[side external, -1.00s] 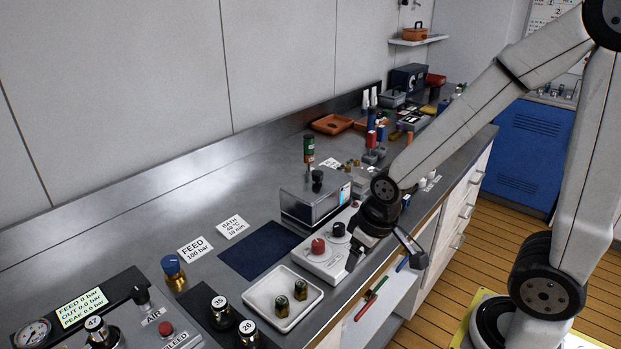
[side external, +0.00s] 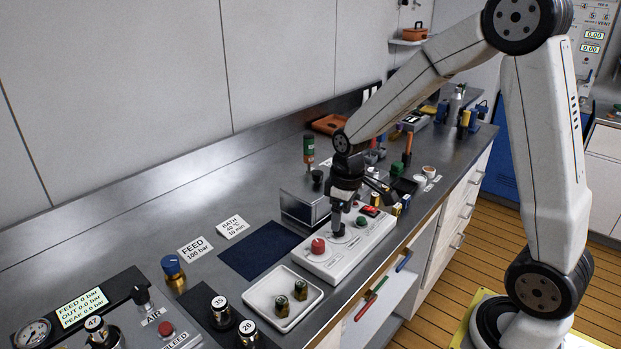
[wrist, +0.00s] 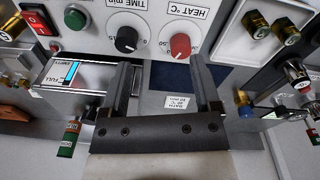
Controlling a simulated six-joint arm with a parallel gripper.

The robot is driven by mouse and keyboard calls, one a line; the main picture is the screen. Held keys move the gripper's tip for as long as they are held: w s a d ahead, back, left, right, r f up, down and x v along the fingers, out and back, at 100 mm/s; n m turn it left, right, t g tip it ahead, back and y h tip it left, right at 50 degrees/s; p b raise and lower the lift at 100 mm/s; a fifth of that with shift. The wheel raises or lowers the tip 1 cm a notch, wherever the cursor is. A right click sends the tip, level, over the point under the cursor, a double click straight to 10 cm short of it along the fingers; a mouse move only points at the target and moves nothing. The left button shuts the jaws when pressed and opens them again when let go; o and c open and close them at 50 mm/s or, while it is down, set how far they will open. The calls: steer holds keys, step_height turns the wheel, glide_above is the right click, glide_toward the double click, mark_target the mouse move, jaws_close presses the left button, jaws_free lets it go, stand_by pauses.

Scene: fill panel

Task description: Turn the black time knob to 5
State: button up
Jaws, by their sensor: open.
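The white control panel (side external: 322,266) stands on the bench. Its black time knob (wrist: 127,40) shows in the wrist view beneath the "TIME min" label, but its setting is too small to read. The red heat knob (side external: 318,246) is beside it and also shows in the wrist view (wrist: 180,46).
A steel bath box (side external: 303,206) stands behind the panel. A green button (wrist: 76,18) is on the panel. A dark blue mat (side external: 259,251) lies bare to the left.

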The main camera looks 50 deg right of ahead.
mark_target(361, 220)
steer(key=shift+n+g, duration=0.5)
steer(key=shift+n, duration=0.3)
steer(key=w+d, duration=0.3)
steer(key=d, duration=0.1)
steer(key=shift+w+d, duration=0.35)
steer(key=shift+d, duration=0.05)
steer(key=shift+f, duration=0.15)
steer(key=shift+f, duration=3.8)
steer(key=shift+c, duration=0.2)
jaws_close()
